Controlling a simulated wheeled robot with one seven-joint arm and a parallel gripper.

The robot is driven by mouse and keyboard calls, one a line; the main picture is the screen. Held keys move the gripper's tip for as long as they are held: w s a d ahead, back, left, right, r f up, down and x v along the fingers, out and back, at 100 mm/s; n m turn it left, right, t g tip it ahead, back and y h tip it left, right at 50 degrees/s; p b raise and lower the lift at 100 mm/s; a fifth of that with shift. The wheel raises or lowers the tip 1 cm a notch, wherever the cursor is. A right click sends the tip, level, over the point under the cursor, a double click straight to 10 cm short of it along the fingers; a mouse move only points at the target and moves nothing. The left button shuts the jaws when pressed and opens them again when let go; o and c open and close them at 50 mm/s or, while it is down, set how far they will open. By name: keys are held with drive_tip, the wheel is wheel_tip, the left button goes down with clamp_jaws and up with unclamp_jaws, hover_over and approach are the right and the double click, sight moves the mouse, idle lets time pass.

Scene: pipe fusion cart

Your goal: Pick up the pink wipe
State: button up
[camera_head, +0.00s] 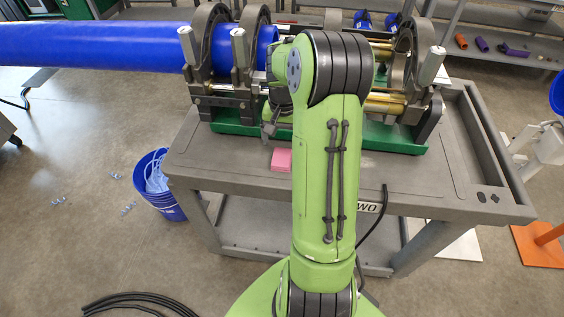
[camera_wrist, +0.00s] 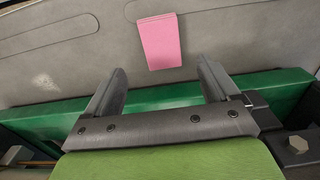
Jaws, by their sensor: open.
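The pink wipe (camera_head: 281,159) lies flat on the grey top of the cart (camera_head: 233,171), just in front of the green base of the fusion machine and left of my arm. In the wrist view the pink wipe (camera_wrist: 159,41) is a folded rectangle beyond the fingertips, a little left of the midline between them. My gripper (camera_wrist: 158,80) is open and empty, with its two fingers spread wide and apart from the wipe.
The fusion machine's green base (camera_head: 385,138) and clamp rings (camera_head: 207,50) stand behind the wipe, holding a long blue pipe (camera_head: 90,44). A blue bucket (camera_head: 160,185) stands on the floor at the left. The cart top around the wipe is clear.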

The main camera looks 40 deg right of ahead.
sight(282, 155)
wheel_tip(282, 155, down, 6)
drive_tip(key=shift+w+f+b, duration=0.1)
drive_tip(key=shift+f+b, duration=0.1)
drive_tip(key=shift+b, duration=0.7)
drive_tip(key=shift+a, duration=0.1)
drive_tip(key=shift+r, duration=0.1)
drive_tip(key=shift+c, duration=0.4)
drive_tip(key=c, duration=1.1)
wheel_tip(282, 155, up, 10)
drive_tip(key=p, duration=0.3)
